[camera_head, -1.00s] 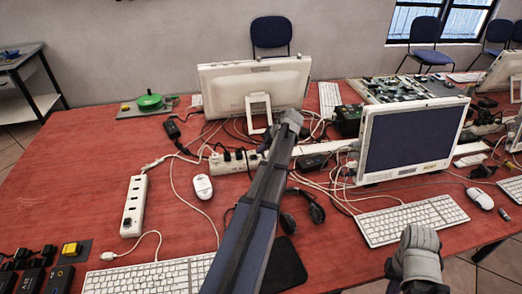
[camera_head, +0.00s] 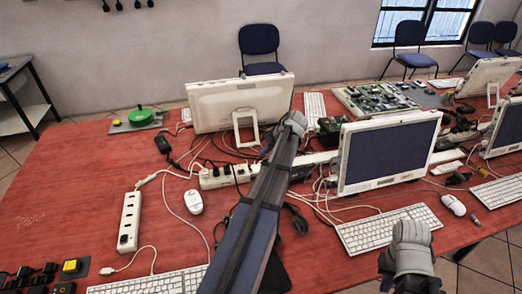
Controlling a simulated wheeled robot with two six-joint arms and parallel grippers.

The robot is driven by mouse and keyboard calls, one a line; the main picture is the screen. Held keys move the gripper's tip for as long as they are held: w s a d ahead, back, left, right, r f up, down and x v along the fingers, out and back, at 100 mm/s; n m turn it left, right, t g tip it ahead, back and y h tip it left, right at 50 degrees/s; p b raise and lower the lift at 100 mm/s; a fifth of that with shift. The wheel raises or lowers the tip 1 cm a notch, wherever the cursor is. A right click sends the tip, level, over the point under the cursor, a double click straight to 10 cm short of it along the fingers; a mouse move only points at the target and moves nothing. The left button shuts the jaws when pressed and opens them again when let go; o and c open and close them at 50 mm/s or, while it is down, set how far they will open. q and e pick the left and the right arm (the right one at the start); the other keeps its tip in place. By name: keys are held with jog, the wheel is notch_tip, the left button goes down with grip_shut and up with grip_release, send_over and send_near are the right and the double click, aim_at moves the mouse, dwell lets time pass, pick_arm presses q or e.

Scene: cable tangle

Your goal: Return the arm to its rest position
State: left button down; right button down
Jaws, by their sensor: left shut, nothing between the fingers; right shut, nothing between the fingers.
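My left arm reaches up the middle of the head view. Its grey end, my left gripper (camera_head: 295,122), is shut and empty, just right of the back of the left white monitor (camera_head: 212,103) and over the cables behind it. My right gripper (camera_head: 411,246) is low at the right, over the front right part of a white keyboard (camera_head: 362,233) in the picture. It is shut and empty. The fingertips of both are hard to make out, and I cannot tell how high either is above the table.
The red table (camera_head: 75,185) carries a white power strip (camera_head: 129,222), a mouse (camera_head: 194,201), tangled cables (camera_head: 325,200) and another monitor (camera_head: 388,152). A green reel (camera_head: 140,116) stands at the back left. The table's left part is mostly clear.

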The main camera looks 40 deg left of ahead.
pick_arm(q)
jog(key=shift+d+r, duration=0.15)
dwell(0.4)
jog(key=s+d+f+m+h, duration=0.1)
jog(key=s+d+m, duration=0.4)
jog(key=d, duration=0.9)
jog(key=s+d+f+m+h, duration=0.1)
jog(key=s+d+m, duration=0.4)
jog(key=d, duration=1)
jog(key=s+d+f+m+h, duration=0.1)
jog(key=s+d+m+h, duration=0.2)
jog(key=s+d+m, duration=0.3)
jog(key=s+d, duration=0.4)
jog(key=d, duration=0.4)
jog(key=shift+s+d+f, duration=0.15)
jog(key=shift+s+f, duration=0.1)
jog(key=shift+s, duration=0.05)
